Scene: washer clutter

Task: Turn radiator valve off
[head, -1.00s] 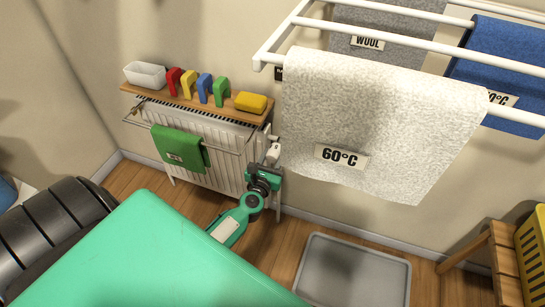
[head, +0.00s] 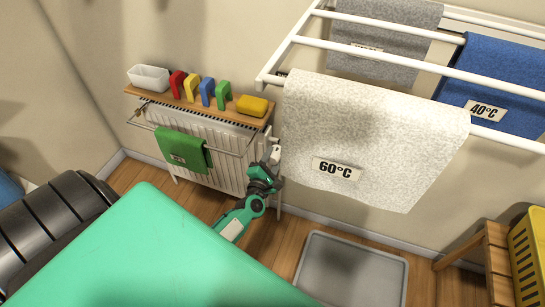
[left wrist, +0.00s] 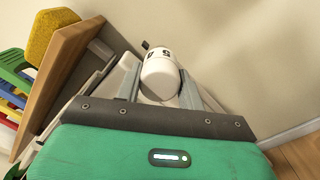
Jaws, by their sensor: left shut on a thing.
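The radiator (head: 215,150) stands against the wall in the head view, under a wooden shelf. Its white valve knob (left wrist: 161,73) shows in the left wrist view, with dark numerals on its side. My left gripper (left wrist: 160,90) has one finger on each side of the knob and is shut on it. In the head view my left gripper (head: 268,168) is at the radiator's right end, and the knob is mostly hidden there. My right gripper is not in view.
A white towel labelled 60°C (head: 370,140) hangs from the drying rack just right of my left gripper. A green cloth (head: 182,148) hangs on the radiator rail. The wooden shelf (head: 170,101) holds several small items. A grey tray (head: 352,270) lies on the floor.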

